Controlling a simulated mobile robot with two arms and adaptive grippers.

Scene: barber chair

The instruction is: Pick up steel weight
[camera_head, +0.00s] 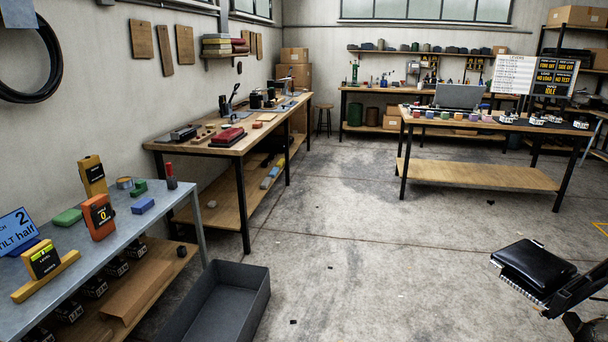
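I cannot single out the steel weight for certain. Several dark blocks with pale markings (95,287) stand in a row on the wooden lower shelf of the metal-topped table at the left; they may be weights, but their markings are too small to read. Similar dark blocks (541,119) stand on the far right workbench. A small dark round piece (181,251) lies near the end of the lower shelf. Neither of my grippers is in view.
The metal-topped table (125,212) holds an orange gauge (99,216), yellow devices and coloured blocks. A grey open bin (222,300) stands on the floor beside it. A black padded footrest (537,266) juts in at the right. The middle floor is mostly clear.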

